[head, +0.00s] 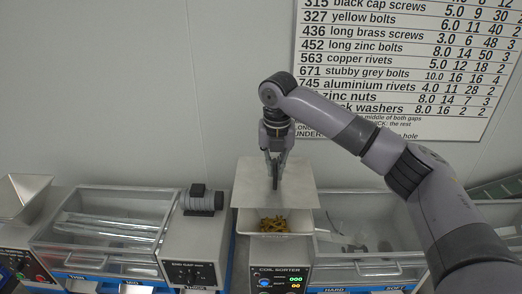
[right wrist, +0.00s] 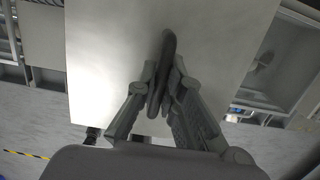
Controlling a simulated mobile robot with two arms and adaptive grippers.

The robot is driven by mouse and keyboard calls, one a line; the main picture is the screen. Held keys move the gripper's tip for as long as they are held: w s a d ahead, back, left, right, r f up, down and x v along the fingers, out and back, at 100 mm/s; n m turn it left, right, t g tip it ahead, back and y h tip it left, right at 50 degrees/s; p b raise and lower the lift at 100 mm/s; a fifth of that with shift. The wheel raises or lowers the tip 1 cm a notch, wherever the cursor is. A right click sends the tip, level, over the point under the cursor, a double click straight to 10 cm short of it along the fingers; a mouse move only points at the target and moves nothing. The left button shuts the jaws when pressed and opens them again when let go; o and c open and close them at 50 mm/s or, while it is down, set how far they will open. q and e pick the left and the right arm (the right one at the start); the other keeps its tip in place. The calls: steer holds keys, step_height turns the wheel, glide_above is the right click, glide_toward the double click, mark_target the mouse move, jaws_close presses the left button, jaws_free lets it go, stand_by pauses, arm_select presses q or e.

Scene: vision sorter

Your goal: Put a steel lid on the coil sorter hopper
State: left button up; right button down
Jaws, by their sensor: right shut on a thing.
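The steel lid (head: 248,190) is a flat grey square plate with a dark upright handle. My right gripper (head: 275,160) is shut on that handle from above. In the right wrist view the lid (right wrist: 110,60) fills the middle, with its dark handle (right wrist: 166,75) between the fingers (right wrist: 163,92). The coil sorter (head: 280,271) stands below, and its hopper (head: 297,223) holds brass-yellow screws or bolts. The lid hides the back of the hopper, while the front opening shows. I cannot tell whether the lid touches the hopper rim. My left gripper is out of view.
A clear-lidded bin (head: 105,225) and a grey machine with a motor (head: 203,200) stand on the left. Another clear-lidded bin (head: 370,240) lies on the right, partly behind my right arm. A printed parts chart (head: 420,60) hangs on the wall.

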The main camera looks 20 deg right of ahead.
steer(key=shift+w+r, duration=0.1)
steer(key=shift+w, duration=0.05)
steer(key=s, duration=0.2)
steer(key=shift+s+a+f, duration=0.1)
steer(key=shift+s+f, duration=0.1)
steer(key=shift+s, duration=0.1)
steer(key=shift+w+f, duration=0.4)
steer(key=shift+f, duration=0.45)
steer(key=shift+w+f, duration=0.25)
steer(key=shift+f, duration=0.7)
steer(key=shift+s+f, duration=0.1)
steer(key=shift+f, duration=0.1)
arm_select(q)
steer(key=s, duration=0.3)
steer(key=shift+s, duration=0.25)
arm_select(e)
step_height(320, 180, down, 3)
steer(key=shift+f, duration=0.1)
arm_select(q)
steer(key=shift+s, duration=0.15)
arm_select(e)
steer(key=shift+s, duration=0.1)
